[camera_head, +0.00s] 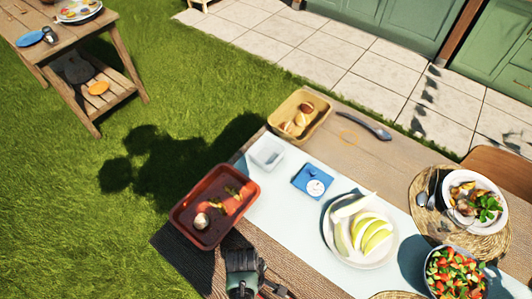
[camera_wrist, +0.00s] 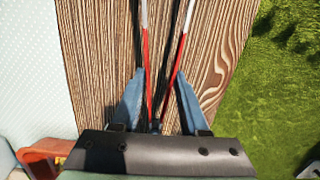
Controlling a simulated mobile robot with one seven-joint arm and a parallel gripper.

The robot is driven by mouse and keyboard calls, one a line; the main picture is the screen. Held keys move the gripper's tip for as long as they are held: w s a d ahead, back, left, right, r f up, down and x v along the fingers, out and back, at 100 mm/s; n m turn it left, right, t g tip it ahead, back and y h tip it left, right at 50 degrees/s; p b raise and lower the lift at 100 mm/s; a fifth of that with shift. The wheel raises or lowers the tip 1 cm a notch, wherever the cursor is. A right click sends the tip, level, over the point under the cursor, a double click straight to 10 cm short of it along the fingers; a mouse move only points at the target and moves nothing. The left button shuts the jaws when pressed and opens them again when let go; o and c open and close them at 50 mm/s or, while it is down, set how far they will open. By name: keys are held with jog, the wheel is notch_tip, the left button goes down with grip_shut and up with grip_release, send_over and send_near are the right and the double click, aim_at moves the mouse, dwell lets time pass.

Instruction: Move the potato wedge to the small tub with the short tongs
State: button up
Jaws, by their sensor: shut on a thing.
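My gripper (camera_wrist: 160,90) has blue fingers on either side of the short tongs (camera_wrist: 147,75), which have red and pale metal arms. The tong arms point away from the wrist over bare wood, with nothing visible between them. In the head view my gripper is at the bottom edge, in front of the red-brown tray, and partly cut off. The small tub (camera_head: 267,153), pale and seemingly empty, stands on the light runner beyond that tray. I cannot tell for certain which piece is the potato wedge; the red-brown tray (camera_head: 176,222) holds a round pale piece and some orange-red and green food.
A tan dish (camera_head: 325,107) with brownish pieces stands behind the tub. A blue scale-like item (camera_head: 296,180) lies right of the tub. A plate of melon slices (camera_head: 379,258), a salad bowl (camera_head: 432,284) and another food bowl (camera_head: 447,187) fill the right side. A dark spoon (camera_head: 378,133) lies at the back.

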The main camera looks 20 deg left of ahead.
notch_tip(320, 180, up, 10)
jog(key=p, duration=0.9)
jog(key=shift+w, duration=0.15)
jog(key=w+d+r+m+y+b, duration=0.1)
jog(key=w+d+r+m+b, duration=0.6)
jog(key=r+m+b, duration=0.3)
jog(key=w+m, duration=0.1)
jog(key=m, duration=0.3)
jog(key=shift+w+d+m+g, duration=0.3)
jog(key=shift+w+d+g, duration=0.1)
